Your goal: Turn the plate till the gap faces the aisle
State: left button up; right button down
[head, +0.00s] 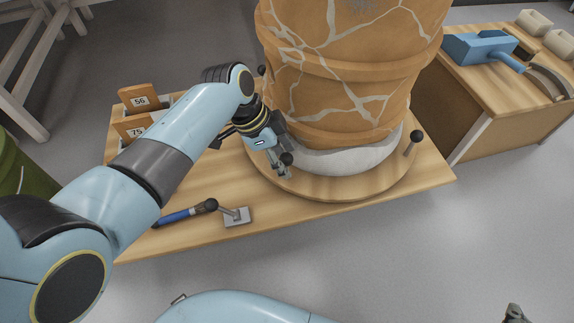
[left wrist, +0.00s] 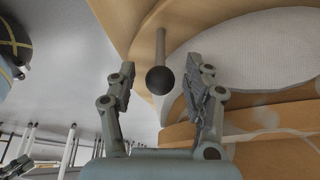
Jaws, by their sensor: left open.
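The round wooden plate (head: 335,185) lies on the wooden table and carries a big orange jar (head: 345,75) with pale mended cracks, on a whitish bed (head: 350,160). Upright pegs with black ball knobs stand on the plate's rim; one knob (head: 417,136) is at the right. My left gripper (head: 281,168) is at the front-left rim, by another knob (head: 287,159). In the left wrist view this knob (left wrist: 160,80) is between the open fingers, apart from both. I cannot make out the gap. A dark tip at the lower right, perhaps my right gripper (head: 515,314), is mostly cut off.
A grey block with a lever (head: 237,215) and a blue-handled tool (head: 178,216) lie near the table's front edge. Numbered cards (head: 139,101) stand at the left. A side bench (head: 500,85) at the right holds a blue dustpan (head: 478,47). A green bin (head: 20,170) is far left.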

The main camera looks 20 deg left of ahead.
pick_arm(q)
jog(key=shift+b+x, duration=0.4)
jog(key=shift+x, duration=0.5)
jog(key=shift+d+f, duration=0.15)
jog(key=shift+f, duration=0.2)
pick_arm(e)
jog(key=shift+s+a+f+t, duration=0.15)
jog(key=shift+s+f+t, duration=0.25)
jog(key=shift+f+t, duration=0.45)
jog(key=shift+r+t, duration=0.2)
jog(key=shift+t, duration=0.05)
pick_arm(q)
jog(key=shift+c, duration=0.4)
grip_shut()
